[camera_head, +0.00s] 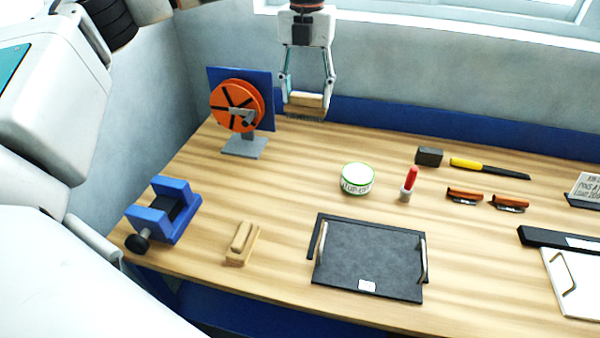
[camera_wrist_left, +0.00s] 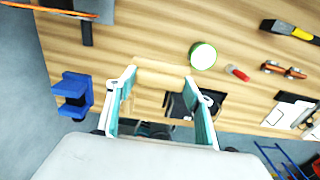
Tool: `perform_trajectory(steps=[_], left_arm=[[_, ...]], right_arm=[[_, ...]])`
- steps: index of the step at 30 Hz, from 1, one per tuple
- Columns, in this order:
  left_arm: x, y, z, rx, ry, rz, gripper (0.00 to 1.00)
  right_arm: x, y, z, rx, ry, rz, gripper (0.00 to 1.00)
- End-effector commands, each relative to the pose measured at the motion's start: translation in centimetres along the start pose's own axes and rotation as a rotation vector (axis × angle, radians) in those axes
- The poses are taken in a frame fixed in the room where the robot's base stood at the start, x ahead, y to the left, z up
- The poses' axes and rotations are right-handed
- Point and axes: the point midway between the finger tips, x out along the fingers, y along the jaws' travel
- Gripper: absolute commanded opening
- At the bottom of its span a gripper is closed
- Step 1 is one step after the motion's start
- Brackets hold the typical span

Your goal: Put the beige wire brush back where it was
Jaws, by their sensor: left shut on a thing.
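The beige wire brush (camera_head: 306,99) is held in my left gripper (camera_head: 308,94), near the top of the head view. Its beige block spans the gap between the two fingertips, and dark bristles hang below it. The gripper is shut on the brush, which is in front of the back wall, to the right of the orange reel. In the left wrist view the brush (camera_wrist_left: 160,77) shows as a pale bar between the fingertips, against the wooden table. My right gripper is not in view.
The wood between the reel and tin is clear.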

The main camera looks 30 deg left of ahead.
Motion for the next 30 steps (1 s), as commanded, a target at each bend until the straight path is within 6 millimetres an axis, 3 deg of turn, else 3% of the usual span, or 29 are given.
perform_trajectory(steps=[18,30], left_arm=[[13.5,0.1,-0.1,-0.003,0.004,0.000,0.32],[17.1,0.1,-0.1,-0.003,0.003,0.001,0.32]], right_arm=[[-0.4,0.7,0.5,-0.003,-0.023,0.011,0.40],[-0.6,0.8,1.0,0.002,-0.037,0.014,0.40]])
